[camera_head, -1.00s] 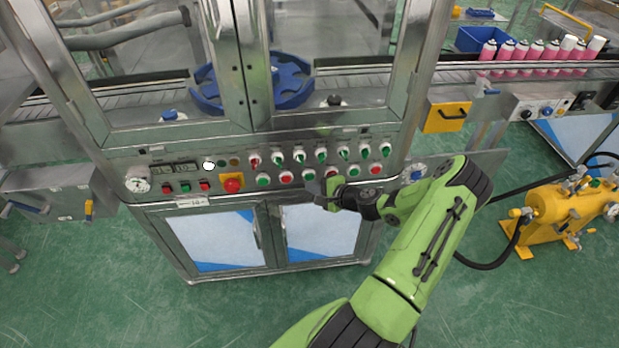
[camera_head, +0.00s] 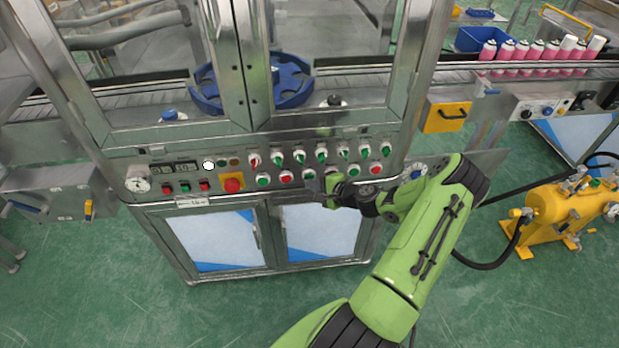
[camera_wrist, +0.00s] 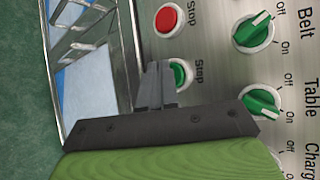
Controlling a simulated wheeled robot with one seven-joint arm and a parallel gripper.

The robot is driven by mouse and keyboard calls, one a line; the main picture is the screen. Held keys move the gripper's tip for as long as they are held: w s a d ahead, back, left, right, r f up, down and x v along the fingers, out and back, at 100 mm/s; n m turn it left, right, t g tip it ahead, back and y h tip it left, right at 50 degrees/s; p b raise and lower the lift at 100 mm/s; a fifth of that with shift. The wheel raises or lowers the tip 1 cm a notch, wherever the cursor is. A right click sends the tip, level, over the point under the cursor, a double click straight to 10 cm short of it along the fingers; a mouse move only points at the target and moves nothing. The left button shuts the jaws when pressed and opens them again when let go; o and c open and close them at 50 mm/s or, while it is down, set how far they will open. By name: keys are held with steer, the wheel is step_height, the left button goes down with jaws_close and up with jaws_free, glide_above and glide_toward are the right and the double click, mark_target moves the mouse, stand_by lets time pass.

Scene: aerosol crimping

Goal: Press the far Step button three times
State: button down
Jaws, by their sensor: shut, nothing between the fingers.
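A green button (camera_wrist: 180,75) labelled Step shows in the wrist view, with its left part behind my fingertips. In the head view, a green button (camera_head: 310,174) is just above and left of my gripper (camera_head: 320,190). My gripper (camera_wrist: 157,82) is shut and empty, with its tips at or just in front of the Step button. I cannot tell whether they touch it or whether it is pressed in. A red Stop button (camera_wrist: 168,18) is beside it.
Green selector knobs (camera_wrist: 254,33) sit close to the fingertips. A red emergency button (camera_head: 232,185) on a yellow plate is farther left on the panel. Cabinet doors (camera_head: 318,232) lie below. A yellow tank (camera_head: 562,205) stands at right.

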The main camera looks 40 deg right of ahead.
steer(key=shift+w+d, duration=0.2)
steer(key=shift+w, duration=0.1)
stand_by(0.4)
steer(key=shift+s+a, duration=0.45)
steer(key=shift+s, duration=0.2)
steer(key=s+a, duration=0.1)
steer(key=s, duration=0.1)
steer(key=s+a, duration=0.1)
steer(key=s, duration=0.1)
steer(key=shift+a, duration=0.4)
stand_by(0.8)
